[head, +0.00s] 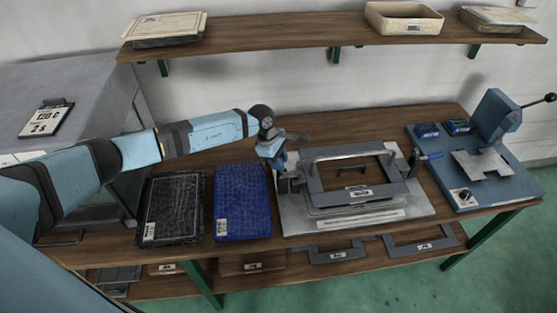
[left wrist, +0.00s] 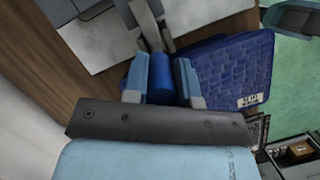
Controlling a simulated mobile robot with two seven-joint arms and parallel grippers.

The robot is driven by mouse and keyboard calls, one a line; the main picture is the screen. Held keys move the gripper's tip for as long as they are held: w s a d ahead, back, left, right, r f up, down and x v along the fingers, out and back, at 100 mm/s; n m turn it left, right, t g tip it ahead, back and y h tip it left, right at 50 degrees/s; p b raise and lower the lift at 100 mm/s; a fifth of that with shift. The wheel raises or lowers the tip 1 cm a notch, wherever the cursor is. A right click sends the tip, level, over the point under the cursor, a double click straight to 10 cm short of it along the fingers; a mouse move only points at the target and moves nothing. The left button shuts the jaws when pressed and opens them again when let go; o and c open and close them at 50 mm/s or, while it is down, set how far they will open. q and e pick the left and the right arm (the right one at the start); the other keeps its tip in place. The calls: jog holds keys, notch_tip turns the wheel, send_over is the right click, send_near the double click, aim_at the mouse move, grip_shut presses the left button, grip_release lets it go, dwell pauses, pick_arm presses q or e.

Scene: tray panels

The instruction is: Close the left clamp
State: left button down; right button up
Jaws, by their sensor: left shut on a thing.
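The left clamp (head: 289,184) stands at the left side of a grey frame fixture (head: 318,186) on the bench. My left gripper (head: 277,155) is above the clamp and hides part of it. In the left wrist view, the fingers of my left gripper are on both sides of the clamp's blue handle (left wrist: 160,80), shut on it. A grey metal lever (left wrist: 148,25) runs on from the handle. In the head view the handle is mostly hidden by the gripper. My right gripper is in neither view.
A blue textured panel (head: 242,205) and a black one (head: 173,208) lie left of the fixture. The right clamp (head: 416,160) is at its other side. A blue lever press (head: 490,150) stands at the right. A shelf (head: 270,38) runs above the bench.

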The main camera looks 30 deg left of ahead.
pick_arm(q)
jog(key=c, duration=0.9)
grip_release()
jog(key=shift+w+d, duration=0.1)
jog(key=shift+d, duration=0.1)
jog(key=shift+a+r, duration=0.2)
jog(key=b+v, duration=0.2)
jog(key=v, duration=1.1)
jog(key=shift+r, duration=0.2)
